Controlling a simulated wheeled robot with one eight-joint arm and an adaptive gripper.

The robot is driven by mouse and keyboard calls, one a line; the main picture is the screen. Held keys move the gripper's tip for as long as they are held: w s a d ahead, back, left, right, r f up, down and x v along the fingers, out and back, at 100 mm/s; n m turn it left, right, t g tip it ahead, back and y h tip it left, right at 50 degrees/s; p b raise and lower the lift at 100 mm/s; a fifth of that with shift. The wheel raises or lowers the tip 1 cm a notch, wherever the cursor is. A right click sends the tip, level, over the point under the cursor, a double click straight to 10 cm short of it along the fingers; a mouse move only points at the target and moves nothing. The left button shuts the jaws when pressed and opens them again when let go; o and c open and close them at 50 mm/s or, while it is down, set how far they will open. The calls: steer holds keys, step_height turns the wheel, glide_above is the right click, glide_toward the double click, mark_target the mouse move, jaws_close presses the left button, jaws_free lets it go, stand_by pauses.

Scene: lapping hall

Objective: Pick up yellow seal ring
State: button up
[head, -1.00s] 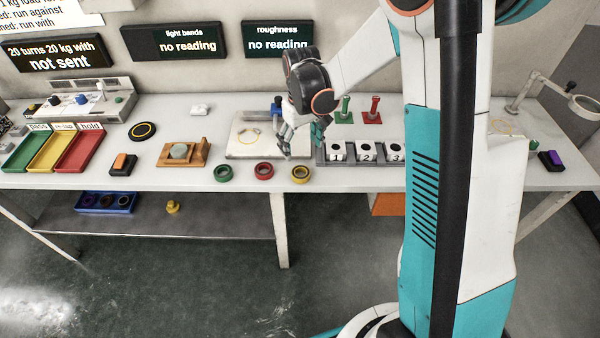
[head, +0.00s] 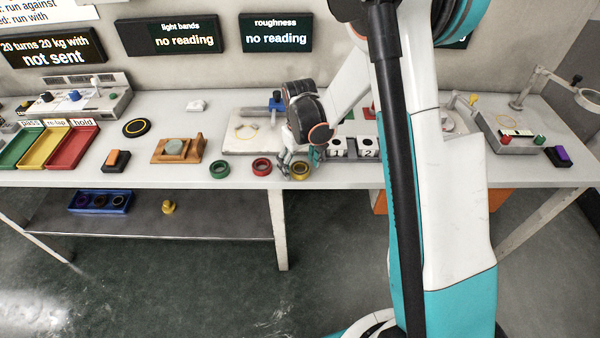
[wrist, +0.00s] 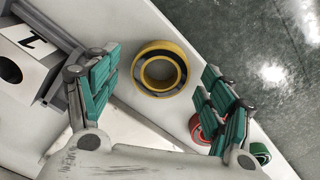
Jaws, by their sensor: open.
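The yellow seal ring (head: 300,170) lies flat near the front edge of the bench, at the right end of a row of three rings. In the wrist view the yellow ring (wrist: 160,72) shows whole, with a dark band around part of it, between and beyond the fingertips. My gripper (head: 301,158) is open and empty, just behind and above the ring in the head view. In the wrist view my gripper's two teal-padded fingers (wrist: 160,92) stand wide apart on either side of the ring. I see no contact with it.
A red ring (head: 262,167) and a green ring (head: 219,169) lie to the left along the bench edge. A numbered holder (head: 352,149) stands close on the right. A pale plate (head: 235,137) lies behind. The bench edge is close in front.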

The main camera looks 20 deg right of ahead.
steer(key=shift+c, duration=0.3)
steer(key=c, duration=1.1)
steer(key=shift+r, duration=0.2)
